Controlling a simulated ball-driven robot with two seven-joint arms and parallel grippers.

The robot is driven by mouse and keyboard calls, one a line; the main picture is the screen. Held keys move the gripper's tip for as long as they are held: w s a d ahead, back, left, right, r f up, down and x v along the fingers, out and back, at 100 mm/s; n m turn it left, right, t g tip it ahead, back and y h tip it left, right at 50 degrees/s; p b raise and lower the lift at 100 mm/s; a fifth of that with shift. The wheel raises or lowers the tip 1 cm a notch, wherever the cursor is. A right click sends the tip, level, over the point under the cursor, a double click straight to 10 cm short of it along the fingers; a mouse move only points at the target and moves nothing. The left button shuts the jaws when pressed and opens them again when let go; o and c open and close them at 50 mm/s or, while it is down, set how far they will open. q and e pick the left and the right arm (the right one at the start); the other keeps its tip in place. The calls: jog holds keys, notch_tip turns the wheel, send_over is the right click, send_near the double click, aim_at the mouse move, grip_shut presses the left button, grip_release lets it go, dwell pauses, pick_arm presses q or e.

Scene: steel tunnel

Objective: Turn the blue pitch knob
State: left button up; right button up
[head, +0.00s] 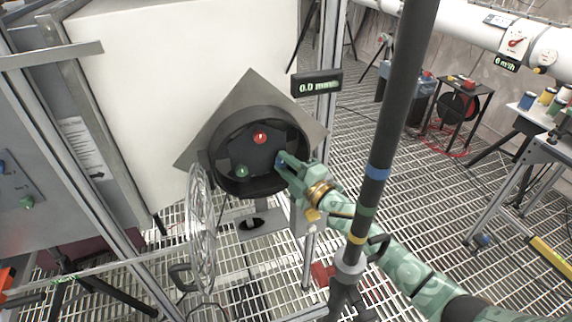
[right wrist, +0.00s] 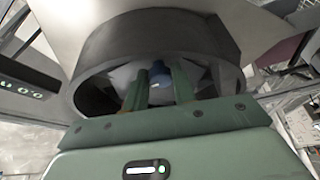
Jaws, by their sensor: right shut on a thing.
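The blue knob (head: 279,161) sits on the right side of a dark panel (head: 258,150) inside a round black housing. My right gripper (head: 284,161) reaches in from the right, with its green fingers at the blue knob and shut on it. In the right wrist view, the blue knob (right wrist: 157,90) shows between the two fingers of the right gripper (right wrist: 160,82). The fingers partly cover the knob, and its turned angle cannot be told. My left gripper is not in view.
A red knob (head: 260,138) and a green knob (head: 242,171) share the panel. A display (head: 317,84) reads 0.0 above right. A clear round cover (head: 201,230) hangs open at lower left. A dark pole (head: 390,120) with coloured bands stands near my right arm.

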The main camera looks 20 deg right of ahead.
jog(key=o, duration=1)
jog(key=p+v, duration=0.2)
jog(key=v, duration=1.4)
jog(key=shift+s, duration=0.25)
